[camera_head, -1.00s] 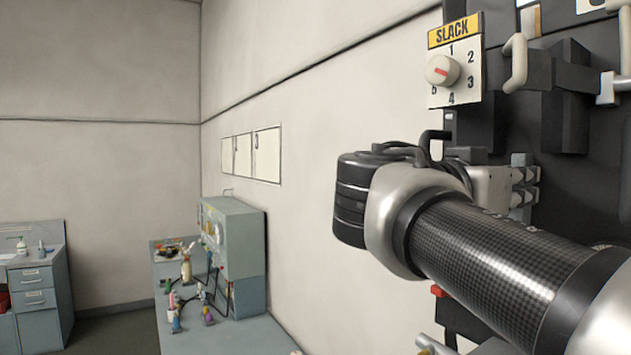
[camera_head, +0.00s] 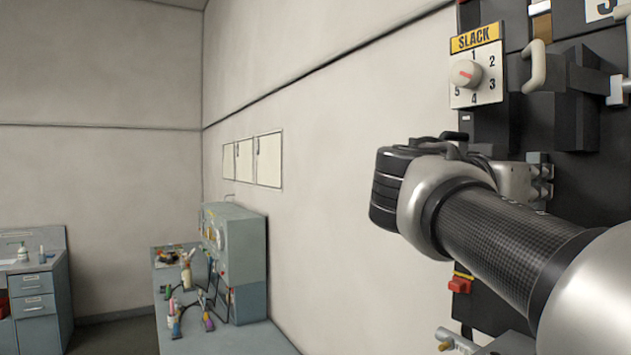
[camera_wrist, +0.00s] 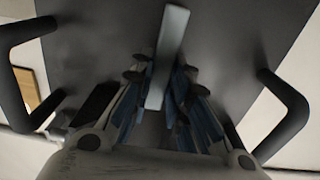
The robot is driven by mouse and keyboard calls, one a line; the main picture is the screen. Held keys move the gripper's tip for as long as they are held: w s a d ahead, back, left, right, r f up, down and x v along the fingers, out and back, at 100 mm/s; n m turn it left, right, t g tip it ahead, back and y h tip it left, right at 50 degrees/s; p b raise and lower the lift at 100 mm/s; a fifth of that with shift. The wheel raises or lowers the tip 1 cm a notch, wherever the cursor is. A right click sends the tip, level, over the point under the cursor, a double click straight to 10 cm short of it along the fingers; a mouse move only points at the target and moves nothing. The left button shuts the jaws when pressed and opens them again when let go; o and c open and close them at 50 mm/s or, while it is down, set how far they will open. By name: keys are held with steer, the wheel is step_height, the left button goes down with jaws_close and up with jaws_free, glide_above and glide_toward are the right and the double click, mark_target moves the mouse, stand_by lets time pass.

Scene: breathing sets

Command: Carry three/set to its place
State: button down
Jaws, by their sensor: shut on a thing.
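My gripper (camera_head: 540,180) is at the right in the head view, up against a tall dark unit (camera_head: 483,128). In the wrist view its blue-padded fingers (camera_wrist: 157,90) are shut on a narrow pale blue-grey bar (camera_wrist: 171,35). Behind the bar is a broad dark surface (camera_wrist: 112,30) with black handles (camera_wrist: 22,75) at both sides. The dark unit carries a plate with a numbered dial marked SLACK (camera_head: 474,62), and a partly cut-off number tag (camera_head: 603,8) at the top right. I cannot tell whether the bar belongs to set three. The grip is mostly hidden in the head view.
A grey bench (camera_head: 225,338) with bottles and tools stands at lower middle, with a grey-blue cabinet (camera_head: 245,243) on it. Drawers (camera_head: 38,300) stand at far left. A pale wall (camera_head: 330,130) runs behind my arm. Pale panels (camera_head: 268,160) are on the wall.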

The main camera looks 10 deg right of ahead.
steer(key=shift+b+x, duration=0.3)
steer(key=shift+x, duration=1.75)
steer(key=shift+s+d, duration=0.1)
steer(key=shift+r, duration=0.1)
